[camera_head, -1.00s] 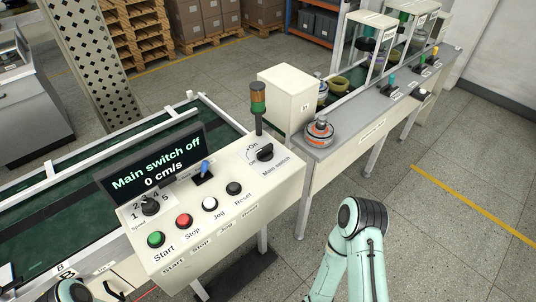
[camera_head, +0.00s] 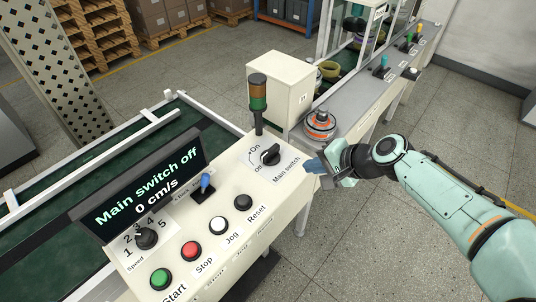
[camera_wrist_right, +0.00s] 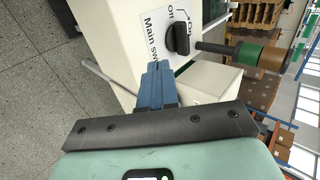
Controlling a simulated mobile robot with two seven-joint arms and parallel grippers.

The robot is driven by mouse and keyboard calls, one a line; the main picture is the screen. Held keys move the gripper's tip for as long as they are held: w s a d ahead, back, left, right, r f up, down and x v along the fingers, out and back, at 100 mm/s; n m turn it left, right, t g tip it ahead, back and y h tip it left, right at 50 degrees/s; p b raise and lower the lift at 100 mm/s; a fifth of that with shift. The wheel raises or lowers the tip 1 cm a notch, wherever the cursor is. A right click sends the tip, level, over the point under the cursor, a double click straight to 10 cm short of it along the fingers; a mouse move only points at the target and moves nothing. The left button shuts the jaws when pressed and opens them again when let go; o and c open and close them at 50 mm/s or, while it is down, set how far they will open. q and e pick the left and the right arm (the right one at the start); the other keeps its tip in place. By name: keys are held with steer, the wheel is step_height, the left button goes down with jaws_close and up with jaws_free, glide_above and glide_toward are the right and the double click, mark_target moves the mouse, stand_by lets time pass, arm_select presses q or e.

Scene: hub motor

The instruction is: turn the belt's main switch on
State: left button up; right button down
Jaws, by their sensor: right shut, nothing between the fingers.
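The main switch (camera_head: 270,155) is a black rotary knob on a white plate at the right end of the cream control panel (camera_head: 225,235). It also shows in the right wrist view (camera_wrist_right: 179,39), with "On" and "Off" marks beside it. The display (camera_head: 150,190) reads "Main switch off, 0 cm/s". My right gripper (camera_head: 309,166) is just right of the switch, its blue fingers pointing toward the panel. In the right wrist view its fingers (camera_wrist_right: 155,66) are shut together and empty, apart from the knob. My left gripper is out of view.
A signal tower (camera_head: 258,105) stands just behind the switch. An orange-grey round part (camera_head: 320,125) sits on the bench behind.

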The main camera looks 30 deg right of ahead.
steer(key=shift+s+r, duration=0.1)
steer(key=shift+r, duration=0.35)
glide_toward(269, 159)
steer(key=f, duration=0.4)
steer(key=shift+a+f+b, duration=0.15)
steer(key=shift+a+b, duration=0.15)
steer(key=shift+b, duration=0.1)
steer(key=shift+w+a+r+p, duration=0.1)
steer(key=shift+w+a+p, duration=0.15)
steer(key=shift+w, duration=0.4)
steer(key=shift+w+a+r+p, duration=0.1)
steer(key=shift+w+a+p, duration=0.15)
steer(key=shift+w, duration=0.35)
steer(key=shift+w+a+p, duration=0.2)
steer(key=shift+w+p, duration=0.05)
steer(key=shift+w, duration=0.4)
steer(key=shift+d, duration=0.1)
